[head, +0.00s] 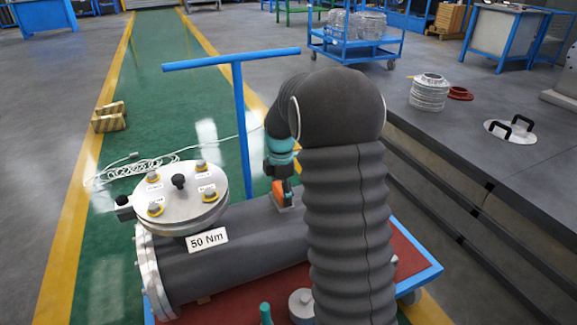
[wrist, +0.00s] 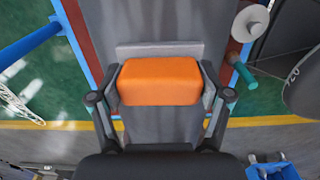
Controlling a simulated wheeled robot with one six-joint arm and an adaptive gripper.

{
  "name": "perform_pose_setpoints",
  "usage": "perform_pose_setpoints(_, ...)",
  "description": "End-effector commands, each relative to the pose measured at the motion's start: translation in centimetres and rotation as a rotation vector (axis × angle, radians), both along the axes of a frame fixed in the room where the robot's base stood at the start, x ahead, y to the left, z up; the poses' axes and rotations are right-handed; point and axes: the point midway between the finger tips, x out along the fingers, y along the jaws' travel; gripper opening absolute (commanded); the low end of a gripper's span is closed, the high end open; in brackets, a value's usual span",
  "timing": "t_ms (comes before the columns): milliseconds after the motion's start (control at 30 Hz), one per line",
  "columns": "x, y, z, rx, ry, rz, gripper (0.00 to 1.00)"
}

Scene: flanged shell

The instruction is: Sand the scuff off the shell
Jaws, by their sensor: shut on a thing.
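The shell (head: 230,262) is a dark grey flanged cylinder lying on its side on a cart; it also shows in the wrist view (wrist: 163,128). My gripper (wrist: 160,84) is shut on an orange block (wrist: 160,82), one finger on each side. In the head view my gripper (head: 280,188) points down at the shell's top, with the orange block (head: 278,190) low over it or touching; I cannot tell which. A pale grey rectangular area (wrist: 160,49) shows at the block's far edge. I cannot tell whether it is the scuff or part of the block. The block hides the surface beneath it.
A round lid (head: 180,195) with yellow-ringed fittings sits on the shell's left end, above a "50 Nm" label (head: 207,239). The cart's blue T-handle (head: 241,120) rises behind the shell. A raised grey platform (head: 470,150) stands at right.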

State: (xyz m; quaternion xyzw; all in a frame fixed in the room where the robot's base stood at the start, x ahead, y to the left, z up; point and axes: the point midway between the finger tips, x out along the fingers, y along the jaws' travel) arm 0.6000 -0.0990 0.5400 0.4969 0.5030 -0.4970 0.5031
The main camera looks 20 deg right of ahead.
Motion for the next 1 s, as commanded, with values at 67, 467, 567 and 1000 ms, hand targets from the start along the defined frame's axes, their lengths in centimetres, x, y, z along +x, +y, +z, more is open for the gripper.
perform_pose_setpoints(67,0.0,-0.6,0.0,0.000,0.001,0.002,0.34)
perform_pose_setpoints(467,0.1,-0.7,4.2,0.000,0.000,0.011,0.34)
perform_pose_setpoints(567,0.1,-0.6,5.1,0.000,0.000,0.012,0.34)
perform_pose_setpoints(1000,0.2,-0.3,8.2,0.000,-0.001,0.016,0.34)
